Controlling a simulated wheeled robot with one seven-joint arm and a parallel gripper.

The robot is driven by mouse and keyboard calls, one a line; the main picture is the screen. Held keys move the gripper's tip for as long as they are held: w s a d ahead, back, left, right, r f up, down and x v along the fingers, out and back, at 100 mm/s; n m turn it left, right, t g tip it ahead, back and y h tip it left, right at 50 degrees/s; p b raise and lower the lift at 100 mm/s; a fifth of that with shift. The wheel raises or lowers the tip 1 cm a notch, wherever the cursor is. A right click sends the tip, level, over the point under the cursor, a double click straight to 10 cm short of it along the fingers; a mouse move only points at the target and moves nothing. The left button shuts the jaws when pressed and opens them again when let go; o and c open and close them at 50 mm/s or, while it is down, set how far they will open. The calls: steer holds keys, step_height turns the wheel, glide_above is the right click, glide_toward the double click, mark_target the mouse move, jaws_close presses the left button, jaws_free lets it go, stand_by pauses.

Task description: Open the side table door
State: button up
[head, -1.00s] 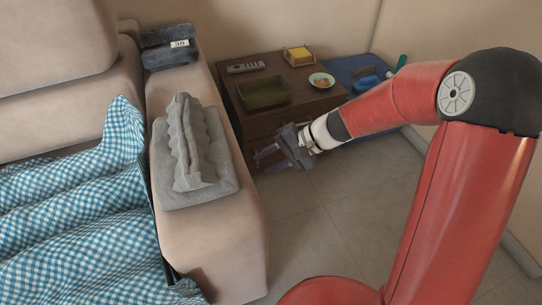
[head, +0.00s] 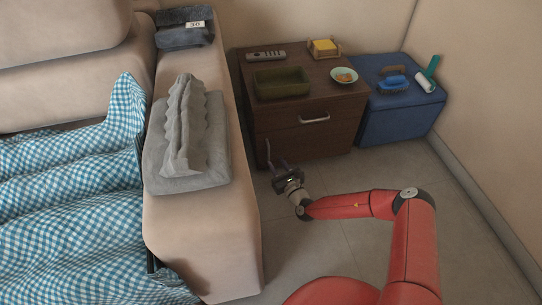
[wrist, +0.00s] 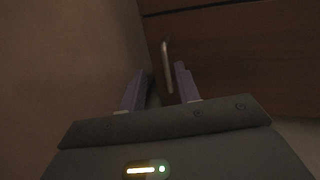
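The dark brown wooden side table (head: 345,112) stands beyond the sofa arm in the head view. Its front has an upper drawer with a horizontal metal handle (head: 314,119) and a door (head: 318,143) below, which looks closed. In the wrist view the door (wrist: 240,65) fills the upper right, with a vertical metal handle (wrist: 167,62) near its left edge. My gripper (head: 277,157) is low in front of the table's left side. Its two purple fingers are apart and empty in the wrist view (wrist: 160,85). The handle lies ahead, roughly between the fingertips; contact cannot be told.
The beige sofa arm (head: 215,235) rises close on the left, with folded grey towels (head: 185,135) on it. A green tray (head: 282,83), remote (head: 266,55) and small bowl (head: 344,75) sit on the table. A blue box (head: 405,112) stands right. Floor (head: 350,235) in front is clear.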

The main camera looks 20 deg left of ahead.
steer(key=w+a+f+m+h+b, duration=0.1)
steer(key=w+a+f+b, duration=0.1)
steer(key=w+a, duration=0.3)
steer(key=shift+w, duration=0.35)
jaws_close()
stand_by(0.3)
